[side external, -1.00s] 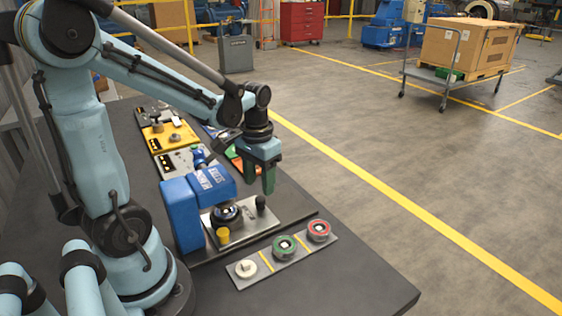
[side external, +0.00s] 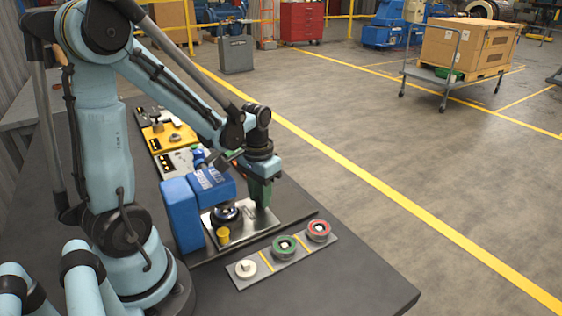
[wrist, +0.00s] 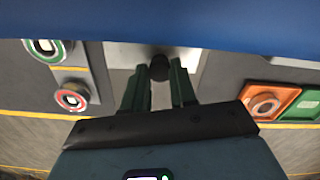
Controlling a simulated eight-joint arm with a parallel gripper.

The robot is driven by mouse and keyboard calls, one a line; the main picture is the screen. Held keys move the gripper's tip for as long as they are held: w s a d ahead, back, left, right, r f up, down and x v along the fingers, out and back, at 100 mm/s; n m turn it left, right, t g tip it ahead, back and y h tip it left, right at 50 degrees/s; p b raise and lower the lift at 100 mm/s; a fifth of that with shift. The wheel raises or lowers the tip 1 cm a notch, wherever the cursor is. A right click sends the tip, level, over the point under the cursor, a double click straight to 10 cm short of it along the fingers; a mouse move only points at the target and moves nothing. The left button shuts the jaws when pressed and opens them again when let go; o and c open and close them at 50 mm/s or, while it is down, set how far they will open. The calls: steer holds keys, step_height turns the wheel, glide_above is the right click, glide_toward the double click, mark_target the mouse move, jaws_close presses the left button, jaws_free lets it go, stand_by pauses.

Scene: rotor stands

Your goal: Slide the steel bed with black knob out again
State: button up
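The steel bed (side external: 273,219) lies on the dark table, partly under the blue press (side external: 190,212), with a dark round part (side external: 227,213) on it. Its black knob stands near the bed's outer end. My gripper (side external: 262,203) is lowered over the knob and hides it in the side view. In the wrist view the black knob (wrist: 159,67) sits between the tips of my two green fingers (wrist: 159,64), which are apart with pale bed (wrist: 120,54) showing around them. I cannot tell whether the fingers touch the knob.
A yellow knob (side external: 222,235) stands at the bed's front corner. A yellow stand (side external: 167,137) is behind. Orange (wrist: 265,101) and green plates lie to the right in the wrist view.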

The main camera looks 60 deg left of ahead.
jaws_close()
steer(key=w, duration=1.1)
steer(key=o, duration=0.6)
jaws_free()
steer(key=shift+c, duration=0.2)
step_height(320, 180, up, 12)
